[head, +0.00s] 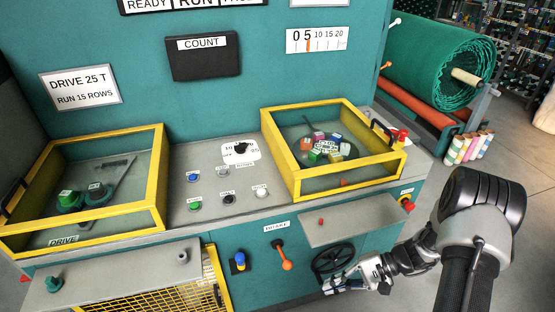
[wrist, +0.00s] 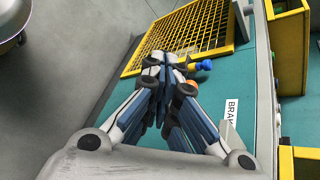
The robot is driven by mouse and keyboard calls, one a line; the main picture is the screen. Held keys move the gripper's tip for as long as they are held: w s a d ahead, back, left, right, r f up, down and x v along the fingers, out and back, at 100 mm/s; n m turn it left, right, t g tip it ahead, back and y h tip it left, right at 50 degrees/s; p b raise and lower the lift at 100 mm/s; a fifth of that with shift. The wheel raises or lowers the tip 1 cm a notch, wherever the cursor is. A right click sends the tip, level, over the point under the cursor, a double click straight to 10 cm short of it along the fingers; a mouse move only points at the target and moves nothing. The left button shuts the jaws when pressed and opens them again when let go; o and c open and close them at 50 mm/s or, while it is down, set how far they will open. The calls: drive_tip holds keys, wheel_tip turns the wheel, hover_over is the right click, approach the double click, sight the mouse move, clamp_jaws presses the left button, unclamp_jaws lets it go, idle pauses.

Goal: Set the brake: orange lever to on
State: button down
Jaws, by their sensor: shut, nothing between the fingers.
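The orange brake lever (head: 286,258) sits on the teal front panel below the BRAKE label (head: 277,225). It hangs down from its dark pivot, tilted slightly right. I cannot read any on or off marking. My gripper (head: 328,288) is shut and empty, right of the lever and a little lower, apart from it in the head view. In the wrist view my gripper (wrist: 166,58) points toward the yellow mesh side, fingers together. A bit of the orange lever (wrist: 190,87) shows beside the fingers; the rest is hidden. The BRAKE label (wrist: 231,118) shows at right.
A black handwheel (head: 333,257) is right of the lever, close above my gripper. A blue knob (head: 240,260) is left of the lever. A grey shelf (head: 345,226) juts out above right. A yellow mesh guard (head: 170,290) stands at lower left.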

drive_tip(key=s+a+r+n+h, duration=0.1)
drive_tip(key=s+r+n+h, duration=0.15)
drive_tip(key=r, duration=0.75)
drive_tip(key=s+a+r+n+h, duration=0.15)
drive_tip(key=r+h, duration=0.25)
drive_tip(key=r, duration=0.7)
drive_tip(key=s+d+r+n+t+h, duration=0.1)
drive_tip(key=s+r+n+t+h, duration=0.2)
drive_tip(key=s+r, duration=0.8)
drive_tip(key=shift+s+n+t+h, duration=0.4)
drive_tip(key=shift+s+t+h, duration=0.5)
drive_tip(key=shift+t+h, duration=0.45)
drive_tip(key=c, duration=2.3)
unclamp_jaws()
